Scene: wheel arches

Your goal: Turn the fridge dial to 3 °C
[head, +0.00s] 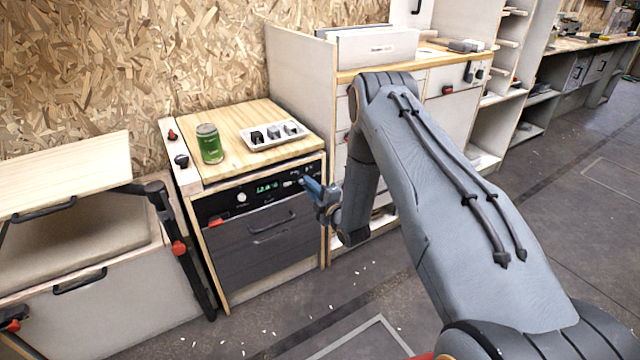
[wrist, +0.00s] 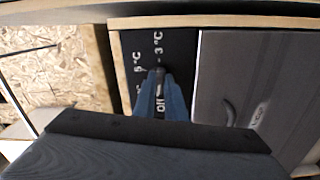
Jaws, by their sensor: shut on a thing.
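The fridge (head: 262,245) is a dark-fronted drawer unit under a wooden top, with a black control panel (head: 225,204). In the wrist view the dial (wrist: 157,73) is a small dark knob, mostly hidden between my blue fingertips. The printed mark 3 °C (wrist: 158,46) lies just beyond it, 5 °C (wrist: 139,62) is to its upper left, and another mark lies between the fingers. Which mark the dial points at I cannot tell. My gripper (head: 307,184) is shut on the dial at the panel's right end; it also shows in the wrist view (wrist: 160,88).
A green can (head: 209,144) and a white tray with dark items (head: 247,142) stand on the wooden top. An open lidded cabinet (head: 85,250) is at the left. A taller cabinet (head: 300,85) stands right of the fridge.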

